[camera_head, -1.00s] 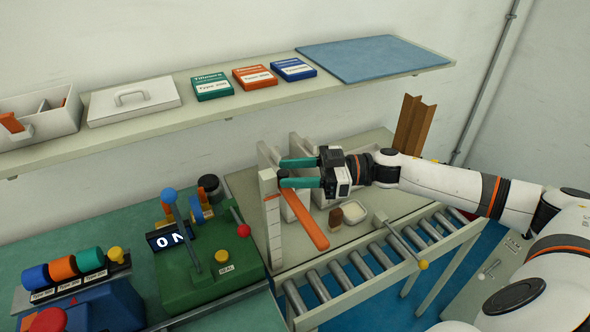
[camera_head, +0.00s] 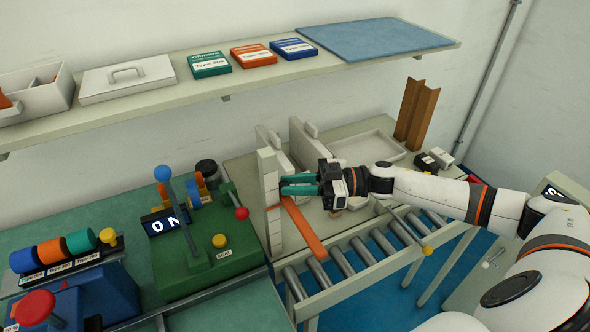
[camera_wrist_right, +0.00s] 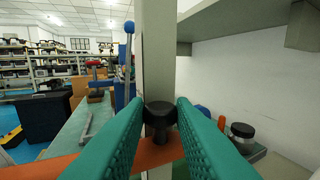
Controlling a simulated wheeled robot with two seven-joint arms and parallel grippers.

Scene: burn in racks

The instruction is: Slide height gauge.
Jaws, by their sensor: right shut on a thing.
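The height gauge is a pale upright post (camera_head: 268,199) with tick marks, beside the green machine at the end of the roller table. An orange arm (camera_head: 304,228) reaches out from it toward the front right. In the right wrist view the post (camera_wrist_right: 156,50) stands straight ahead, with a black knob (camera_wrist_right: 159,115) on it and the orange arm (camera_wrist_right: 40,168) crossing low. My right gripper (camera_head: 284,186) has its green fingers at the post, just above the orange arm. The fingers are shut on the black knob, which they hide in the head view. My left gripper is not in view.
The green machine (camera_head: 205,262) with a blue-knobbed lever and a red-knobbed lever stands close left of the post. Rollers (camera_head: 340,258) run along the front right. A shelf (camera_head: 225,97) with boxes hangs above. A brown angle piece (camera_head: 416,112) stands behind my right arm.

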